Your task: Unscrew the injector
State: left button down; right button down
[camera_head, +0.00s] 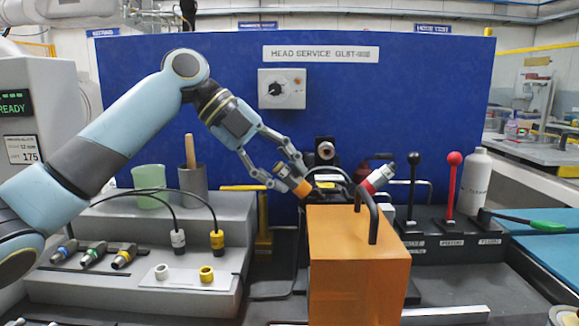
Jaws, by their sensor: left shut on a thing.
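My left gripper (284,173) reaches in from the upper left and is shut on a small grey cylinder with an orange end, which appears to be the injector (302,188). The injector is tilted, its orange end pointing down and right toward dark machine parts behind the orange block. Whether it is still threaded in there cannot be told, as the block hides the area below. A red-and-white fitting (379,178) with a dark tip sits just to the right, tilted the other way. My right gripper does not show.
An orange block (358,270) with a dark handle stands in front of the gripper. A grey stepped stand (130,285) at left holds several coloured-band nozzles (92,254) and two cables with plugs. Black and red levers (453,185) and a white bottle (475,180) stand at right.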

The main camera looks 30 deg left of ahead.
pick_arm(q)
jog(key=shift+r+n+p, duration=0.1)
jog(key=shift+n+p, duration=0.8)
jog(key=shift+p, duration=0.05)
jog(key=shift+n+p, duration=0.8)
jog(key=shift+p, duration=0.15)
jog(key=n+p, duration=0.4)
jog(key=p, duration=0.1)
jog(key=shift+n, duration=0.3)
jog(key=n+p, duration=0.4)
jog(key=p, duration=0.2)
jog(key=shift+n, duration=0.3)
jog(key=shift+n+p, duration=0.6)
jog(key=shift+p, duration=0.1)
